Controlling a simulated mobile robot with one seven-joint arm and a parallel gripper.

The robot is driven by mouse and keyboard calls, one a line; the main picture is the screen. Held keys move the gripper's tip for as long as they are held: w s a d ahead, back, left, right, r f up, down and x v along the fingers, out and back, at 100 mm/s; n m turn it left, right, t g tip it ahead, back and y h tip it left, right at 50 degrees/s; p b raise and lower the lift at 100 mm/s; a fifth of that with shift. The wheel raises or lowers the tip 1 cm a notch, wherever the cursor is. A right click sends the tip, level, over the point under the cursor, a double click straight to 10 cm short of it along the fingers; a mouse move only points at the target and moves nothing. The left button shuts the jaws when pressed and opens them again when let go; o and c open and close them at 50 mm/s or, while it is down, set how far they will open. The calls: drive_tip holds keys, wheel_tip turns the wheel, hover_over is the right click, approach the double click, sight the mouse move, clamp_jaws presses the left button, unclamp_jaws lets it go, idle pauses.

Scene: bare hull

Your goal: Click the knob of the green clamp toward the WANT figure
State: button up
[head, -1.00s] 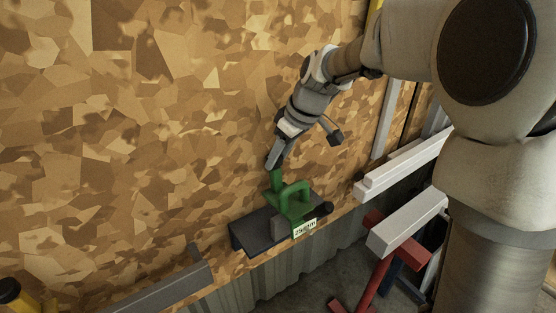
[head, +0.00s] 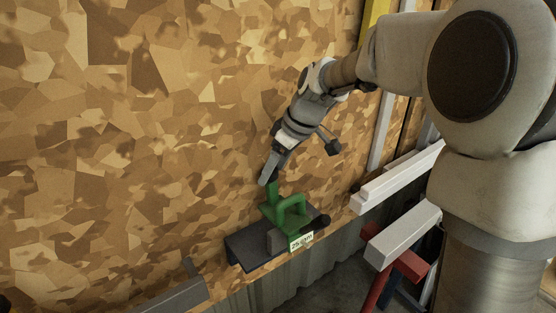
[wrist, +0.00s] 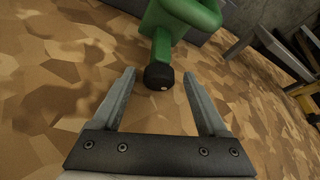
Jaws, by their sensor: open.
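The green clamp (head: 288,218) sits on a dark shelf against the patterned wall in the head view. A small label plate (head: 301,241) with dark writing is on its front; the writing is too small to read surely. In the wrist view the green clamp (wrist: 178,14) is at the top, and its black round knob (wrist: 159,77) points toward me with a small pale dot on its end. My gripper (head: 268,181) is just above the clamp's upper green stem. In the wrist view my gripper (wrist: 159,74) is open, one finger on each side of the knob, with gaps on both sides.
The dark shelf (head: 245,251) juts from the wall. A grey rail (head: 175,298) lies at lower left. White beams (head: 402,243) and a red stand (head: 378,285) are at right, near my arm. The wall left of the clamp is bare.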

drive_tip(key=v, duration=1.7)
drive_tip(key=shift+s+d, duration=0.15)
